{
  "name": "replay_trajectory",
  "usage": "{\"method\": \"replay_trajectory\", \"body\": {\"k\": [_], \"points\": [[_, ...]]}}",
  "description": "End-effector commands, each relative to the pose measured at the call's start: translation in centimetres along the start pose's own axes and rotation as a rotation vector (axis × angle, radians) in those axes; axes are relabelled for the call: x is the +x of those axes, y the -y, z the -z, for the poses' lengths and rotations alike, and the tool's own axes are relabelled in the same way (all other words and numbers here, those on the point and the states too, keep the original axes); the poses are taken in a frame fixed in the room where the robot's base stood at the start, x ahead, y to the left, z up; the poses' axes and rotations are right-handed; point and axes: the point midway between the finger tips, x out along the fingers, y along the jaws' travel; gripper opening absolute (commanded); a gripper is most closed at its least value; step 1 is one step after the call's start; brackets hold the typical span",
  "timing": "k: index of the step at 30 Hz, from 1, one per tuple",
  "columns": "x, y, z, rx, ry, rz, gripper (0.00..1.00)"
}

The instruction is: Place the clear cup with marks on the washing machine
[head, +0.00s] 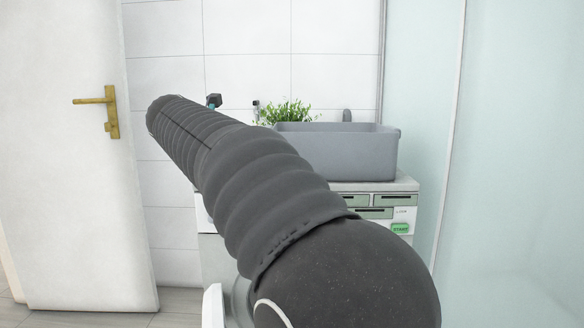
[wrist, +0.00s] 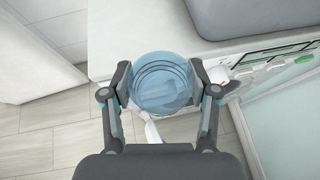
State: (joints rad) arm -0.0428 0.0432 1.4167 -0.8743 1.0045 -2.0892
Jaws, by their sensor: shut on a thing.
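In the wrist view, my gripper (wrist: 160,88) is shut on the clear cup (wrist: 160,84), a bluish see-through cup with ring lines, one finger on each side of it. The cup is seen from above, near the front edge of the washing machine, with floor showing below. The washing machine top (wrist: 130,37) is white; its front with a green start label (head: 400,229) shows in the head view. My arm hides much of the machine, and the cup and most of my gripper are hidden in the head view.
A grey basin (head: 335,152) stands on the right part of the machine top, with a green plant (head: 287,112) beside it. A white door with a brass handle (head: 110,111) is at left. A glass panel (head: 520,150) is at right. The top left of the basin looks bare in the wrist view.

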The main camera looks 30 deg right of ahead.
Motion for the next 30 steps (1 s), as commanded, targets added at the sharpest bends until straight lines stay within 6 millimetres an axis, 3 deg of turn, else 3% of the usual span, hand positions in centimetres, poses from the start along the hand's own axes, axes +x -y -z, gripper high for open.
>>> {"method": "replay_trajectory", "body": {"k": [18, 22, 30], "points": [[11.9, 0.1, -6.5, 0.002, -0.001, 0.003, 0.36], [13.7, 0.1, -7.5, 0.001, -0.001, 0.003, 0.36], [15.1, 0.1, -8.2, 0.0, 0.0, 0.002, 0.36]]}}
